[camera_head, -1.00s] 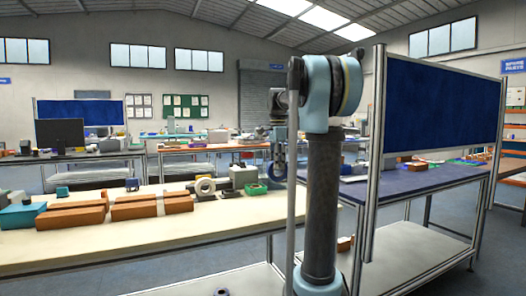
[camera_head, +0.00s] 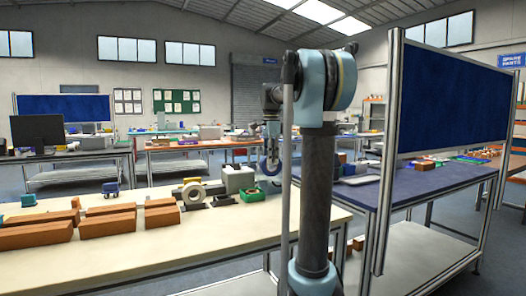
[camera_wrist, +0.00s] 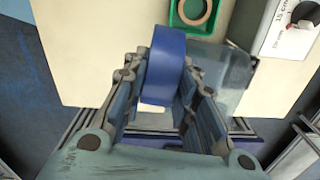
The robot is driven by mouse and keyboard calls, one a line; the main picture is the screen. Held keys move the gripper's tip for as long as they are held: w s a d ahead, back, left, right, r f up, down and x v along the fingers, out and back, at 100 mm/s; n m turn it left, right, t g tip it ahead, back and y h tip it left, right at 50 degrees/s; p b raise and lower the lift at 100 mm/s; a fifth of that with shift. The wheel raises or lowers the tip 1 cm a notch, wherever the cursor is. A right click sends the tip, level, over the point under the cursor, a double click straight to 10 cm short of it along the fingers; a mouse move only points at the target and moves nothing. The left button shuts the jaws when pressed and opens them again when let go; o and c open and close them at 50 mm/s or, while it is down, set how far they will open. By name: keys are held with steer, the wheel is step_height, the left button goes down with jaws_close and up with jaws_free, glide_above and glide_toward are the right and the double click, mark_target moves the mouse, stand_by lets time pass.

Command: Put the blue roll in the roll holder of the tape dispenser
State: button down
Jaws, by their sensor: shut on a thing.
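The blue roll (camera_wrist: 163,66) is between the two fingers of my gripper (camera_wrist: 165,85) in the wrist view. My gripper is shut on it, and the roll stands on edge. In the head view the blue roll (camera_head: 265,167) hangs near the back edge of the cream table, partly hidden by my arm. A light grey box (camera_head: 238,178) is left of it. In the wrist view a pale machine with a black knob and a "15 cm" label (camera_wrist: 284,35) is at the upper right, apart from the roll. It may be the tape dispenser; its roll holder is not clearly visible.
A green tray (camera_head: 251,196) stands on the cream table (camera_head: 140,258); the wrist view shows a tan ring inside it. A pale tape roll (camera_head: 193,194) and several brown boxes (camera_head: 108,223) are farther left. A blue panel (camera_head: 452,105) on a metal frame stands right.

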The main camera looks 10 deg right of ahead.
steer(key=shift+w, duration=0.1)
steer(key=w+r+n, duration=0.1)
steer(key=w+r, duration=0.3)
steer(key=w, duration=0.4)
steer(key=w+r, duration=0.3)
steer(key=w, duration=0.6)
steer(key=shift+n, duration=0.4)
steer(key=shift+w+f, duration=0.6)
steer(key=shift+f, duration=2.2)
steer(key=shift+w+f, duration=0.6)
steer(key=shift+f, duration=2.15)
steer(key=shift+w+f, duration=0.6)
steer(key=shift+f, duration=2.2)
steer(key=c, duration=1.2)
jaws_free()
